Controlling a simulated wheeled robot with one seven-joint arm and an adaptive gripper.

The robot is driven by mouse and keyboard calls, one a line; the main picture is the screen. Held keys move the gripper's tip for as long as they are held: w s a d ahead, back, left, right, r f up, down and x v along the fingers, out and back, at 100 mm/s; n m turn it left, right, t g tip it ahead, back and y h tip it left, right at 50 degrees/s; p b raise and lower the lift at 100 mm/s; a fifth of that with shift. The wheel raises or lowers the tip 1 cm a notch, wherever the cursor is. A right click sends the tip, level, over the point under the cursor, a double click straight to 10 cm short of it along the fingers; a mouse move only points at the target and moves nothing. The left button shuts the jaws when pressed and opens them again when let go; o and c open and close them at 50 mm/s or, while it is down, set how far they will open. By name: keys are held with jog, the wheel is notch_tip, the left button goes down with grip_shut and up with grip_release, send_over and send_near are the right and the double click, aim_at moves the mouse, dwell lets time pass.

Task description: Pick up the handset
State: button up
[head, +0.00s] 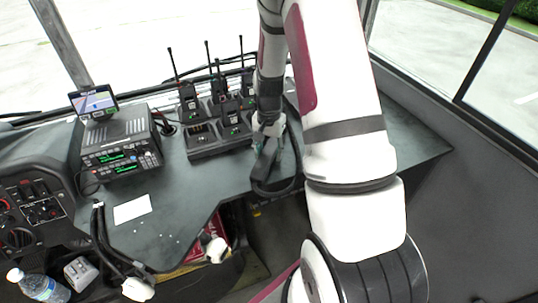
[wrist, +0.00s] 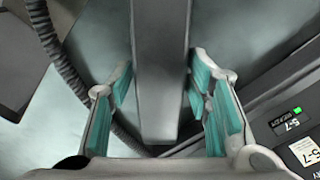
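The handset (wrist: 161,70) is a long dark grey bar running down the middle of the wrist view. In the head view the dark handset (head: 264,165) is on the right part of the console, with a black coiled cord looping beside it. My gripper (wrist: 160,82) has its two teal-padded fingers on either side of the handset. The fingers are apart, with narrow gaps seeming to show between pads and handset. In the head view my gripper (head: 268,128) is just above the handset, and its fingertips are mostly hidden.
Several handheld radios (head: 228,108) stand in a charger (head: 205,150) close to the left of my gripper. A radio unit (head: 122,155) with a small screen (head: 94,102) stands further left. The coiled cord (wrist: 50,40) runs past the left finger. A white paper (head: 132,208) lies on the console.

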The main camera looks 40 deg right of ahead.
grip_shut()
jog(key=shift+r, duration=0.15)
